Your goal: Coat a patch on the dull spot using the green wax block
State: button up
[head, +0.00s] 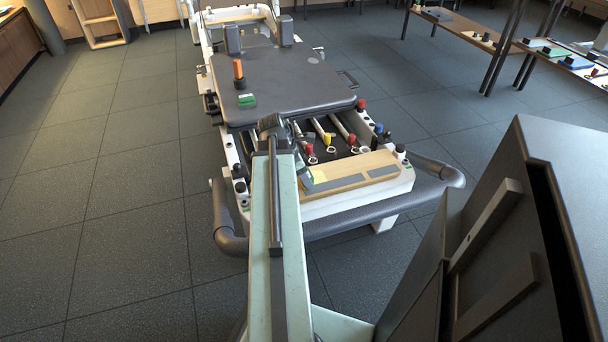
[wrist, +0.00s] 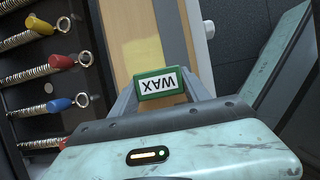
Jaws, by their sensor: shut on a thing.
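My gripper (wrist: 163,95) is shut on the green wax block (wrist: 161,84), whose white label reads WAX. In the wrist view the block is over the wooden board at the end of the reformer. I cannot tell whether it touches the wood. A pale yellowish patch (wrist: 144,53) on the wood lies just beyond the block; it also shows in the head view (head: 320,176) and looks like the dull spot. In the head view my arm hides most of my gripper and the held block.
A green item with a pale label (head: 246,101) and an orange-topped bottle (head: 238,72) stand on the dark carriage (head: 285,85). Springs with coloured ends (head: 328,138) lie beside the wooden board (head: 350,172). Floor is open at left.

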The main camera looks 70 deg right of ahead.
jog(key=shift+s+a, duration=0.5)
jog(key=shift+a, duration=0.15)
notch_tip(320, 180, up, 6)
jog(key=p, duration=0.6)
jog(key=shift+r, duration=0.2)
jog(key=shift+f, duration=0.15)
